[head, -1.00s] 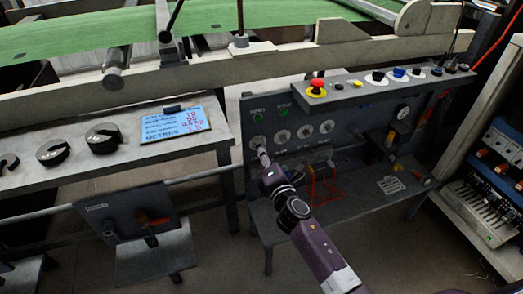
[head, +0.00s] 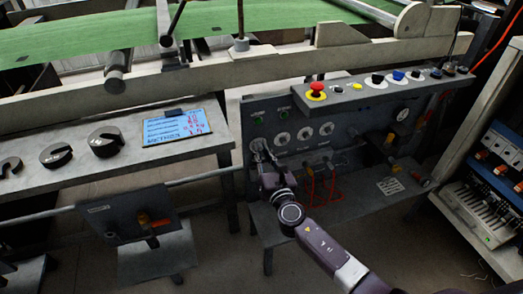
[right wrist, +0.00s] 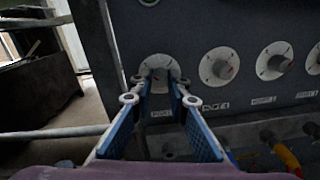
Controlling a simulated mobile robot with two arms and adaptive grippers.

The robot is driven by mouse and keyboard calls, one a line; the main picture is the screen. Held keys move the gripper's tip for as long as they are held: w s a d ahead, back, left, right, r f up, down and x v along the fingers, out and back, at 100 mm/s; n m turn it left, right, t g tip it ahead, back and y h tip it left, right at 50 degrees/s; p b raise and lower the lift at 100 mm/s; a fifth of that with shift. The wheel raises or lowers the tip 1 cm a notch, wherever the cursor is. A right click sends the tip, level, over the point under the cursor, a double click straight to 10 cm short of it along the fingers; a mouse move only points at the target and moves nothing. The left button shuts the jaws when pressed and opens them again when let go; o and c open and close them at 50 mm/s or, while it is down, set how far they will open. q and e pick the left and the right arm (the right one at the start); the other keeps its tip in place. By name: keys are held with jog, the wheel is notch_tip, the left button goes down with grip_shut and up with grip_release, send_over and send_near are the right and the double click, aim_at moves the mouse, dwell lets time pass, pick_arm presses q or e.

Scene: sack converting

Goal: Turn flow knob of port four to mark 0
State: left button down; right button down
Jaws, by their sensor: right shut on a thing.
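A row of round white flow dials with small knobs sits on the dark panel. My right gripper (head: 262,152) is at the leftmost dial (head: 257,143) and partly covers it. In the right wrist view its fingers (right wrist: 158,88) are closed about the knob of the leftmost dial (right wrist: 158,65), whose marks are mostly hidden. The neighbouring dial (right wrist: 219,66) has a reddish pointer, and another dial (right wrist: 274,60) stands to its right. Labels sit below the dials, but their numbers are too small to read surely. My left gripper is not in view.
A red emergency button (head: 317,89) and several small knobs line the ledge above the dials. Hose fittings with red hoses (head: 312,186) are below. A blue-and-white note (head: 175,126) lies on the left bench. A grey rail (right wrist: 55,134) runs left of the panel.

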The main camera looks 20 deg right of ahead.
jog(key=n+p, duration=0.3)
jog(key=n, duration=0.6)
jog(key=shift+p, duration=0.3)
jog(key=n+p, duration=0.3)
jog(key=n, duration=0.4)
jog(key=shift+n+y, duration=0.3)
jog(key=shift+n, duration=0.1)
pick_arm(q)
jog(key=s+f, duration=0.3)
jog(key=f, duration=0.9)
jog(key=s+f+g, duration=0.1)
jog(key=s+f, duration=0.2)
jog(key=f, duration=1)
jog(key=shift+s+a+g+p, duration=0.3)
jog(key=shift+p, duration=0.15)
pick_arm(e)
jog(key=shift+f+n, duration=0.1)
jog(key=shift+n, duration=0.7)
jog(key=c, duration=1.8)
grip_release()
jog(key=shift+c, duration=0.2)
jog(key=shift+s, duration=0.1)
jog(key=s, duration=1.2)
jog(key=shift+d+f, duration=0.15)
jog(key=shift+d, duration=0.1)
jog(key=shift+w, duration=0.1)
